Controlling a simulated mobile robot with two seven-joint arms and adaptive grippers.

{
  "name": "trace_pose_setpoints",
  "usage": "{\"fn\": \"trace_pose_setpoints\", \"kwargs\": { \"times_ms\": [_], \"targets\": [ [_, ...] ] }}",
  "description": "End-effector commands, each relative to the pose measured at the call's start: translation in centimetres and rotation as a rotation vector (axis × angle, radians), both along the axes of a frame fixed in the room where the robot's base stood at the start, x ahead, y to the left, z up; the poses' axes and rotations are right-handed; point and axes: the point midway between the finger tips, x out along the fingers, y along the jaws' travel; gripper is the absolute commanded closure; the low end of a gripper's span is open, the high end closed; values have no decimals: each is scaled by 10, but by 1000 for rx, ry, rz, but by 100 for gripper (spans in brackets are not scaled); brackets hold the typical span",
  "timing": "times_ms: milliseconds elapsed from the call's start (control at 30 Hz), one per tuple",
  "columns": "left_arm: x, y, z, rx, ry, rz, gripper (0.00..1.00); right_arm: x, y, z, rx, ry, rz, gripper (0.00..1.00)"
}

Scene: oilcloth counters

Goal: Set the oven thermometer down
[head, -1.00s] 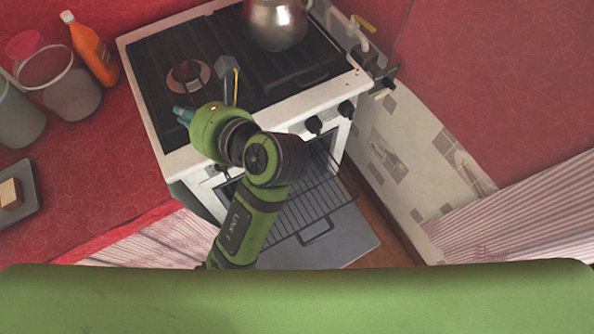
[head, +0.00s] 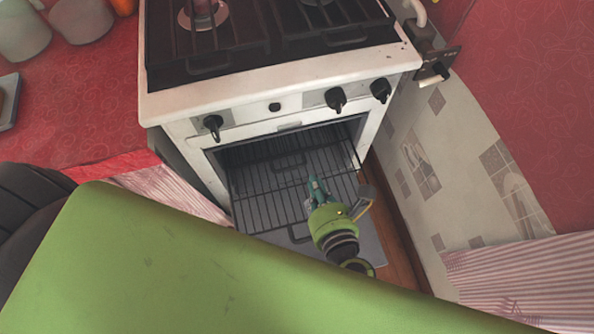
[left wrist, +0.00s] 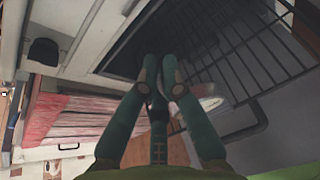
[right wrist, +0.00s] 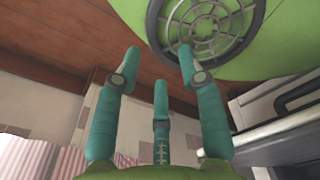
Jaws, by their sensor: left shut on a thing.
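My left gripper (head: 316,186) is over the pulled-out wire rack in front of the open oven (head: 290,150). In the left wrist view its fingers (left wrist: 161,65) are close together and shut on a pale, roundish thing with a reddish part, seemingly the oven thermometer (left wrist: 209,103). The fingers hide much of it, and I cannot make it out in the head view. The oven rack (head: 265,195) also shows in the left wrist view (left wrist: 235,60), beyond the fingers. My right gripper (right wrist: 158,65) is open, with nothing between its fingers; it is outside the head view.
The open oven door (head: 372,247) lies under the rack. The stove (head: 270,90) with its knobs stands above. A tiled wall (head: 425,165) is close on the right. Red counters (head: 75,110) flank the stove. A round grille (right wrist: 208,30) is near the right gripper.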

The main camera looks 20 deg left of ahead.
Motion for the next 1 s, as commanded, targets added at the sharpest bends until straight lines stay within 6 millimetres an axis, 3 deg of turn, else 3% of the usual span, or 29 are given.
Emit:
{"fn": "trace_pose_setpoints", "kwargs": {
  "times_ms": [200,400,533,667,800,1000],
  "targets": [
    [38,37,-32,5,-1,2,100,0,-8,-8,-10,0,-4,60],
    [59,57,-49,3,-1,0,100,2,-8,-11,-11,-5,-5,60],
    [63,61,-55,2,0,1,100,6,-8,-12,-8,-17,-5,60],
    [63,61,-76,2,2,0,100,12,-6,-19,-4,-34,-4,60],
    [63,60,-91,2,1,-1,100,35,-4,-20,1,-78,-1,60],
    [63,60,-91,0,0,0,100,61,-4,-16,3,-121,2,60]
  ]
}}
